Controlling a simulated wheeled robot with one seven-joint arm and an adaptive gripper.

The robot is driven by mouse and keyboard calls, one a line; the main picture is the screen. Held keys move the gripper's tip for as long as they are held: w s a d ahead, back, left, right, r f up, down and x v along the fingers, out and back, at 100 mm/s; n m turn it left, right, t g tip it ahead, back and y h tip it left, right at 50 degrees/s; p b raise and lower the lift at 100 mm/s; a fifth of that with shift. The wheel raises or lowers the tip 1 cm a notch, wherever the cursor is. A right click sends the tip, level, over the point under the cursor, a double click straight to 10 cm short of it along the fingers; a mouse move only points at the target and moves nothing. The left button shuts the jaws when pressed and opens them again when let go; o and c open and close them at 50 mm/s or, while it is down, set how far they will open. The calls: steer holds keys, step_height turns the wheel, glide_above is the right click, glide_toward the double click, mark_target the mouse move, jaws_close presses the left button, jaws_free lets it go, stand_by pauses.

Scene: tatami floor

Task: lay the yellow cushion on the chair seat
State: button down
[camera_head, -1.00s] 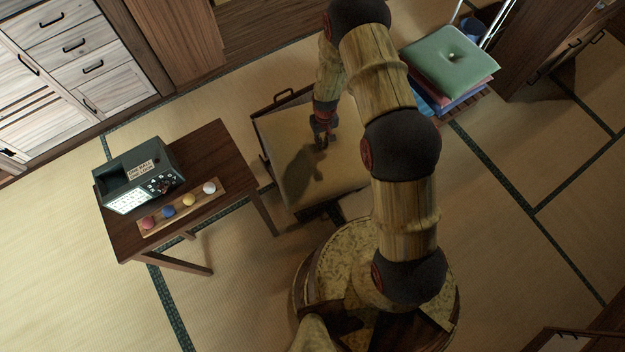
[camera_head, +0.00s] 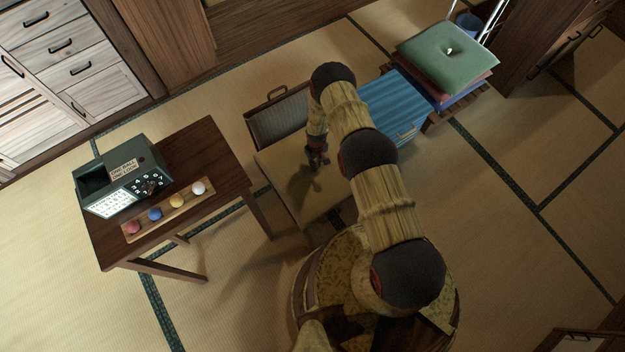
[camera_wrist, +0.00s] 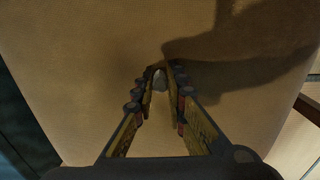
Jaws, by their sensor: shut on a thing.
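The yellow cushion (camera_head: 285,170) is a flat tan-yellow square in front of the grey chair back (camera_head: 280,122). It fills most of the wrist view (camera_wrist: 80,60), with a dark arm shadow across it. My gripper (camera_head: 317,160) is over the cushion's middle. In the wrist view the fingers (camera_wrist: 159,85) close around a pale tuft (camera_wrist: 159,77) on the cushion's top. The cushion hides what lies below it, so I cannot tell whether it touches the seat.
A dark wooden table (camera_head: 215,150) at the left bears a box device (camera_head: 120,180) and a tray of coloured balls. A blue striped piece (camera_head: 395,105) with a handle lies to the right. A stack with a green cushion (camera_head: 445,60) on top stands at the upper right.

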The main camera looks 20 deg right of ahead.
step_height(320, 180, down, 18)
steer(key=b, duration=0.6)
steer(key=shift+r, duration=0.2)
steer(key=shift+f, duration=0.1)
steer(key=c, duration=1.8)
jaws_free()
steer(key=shift+s, duration=0.1)
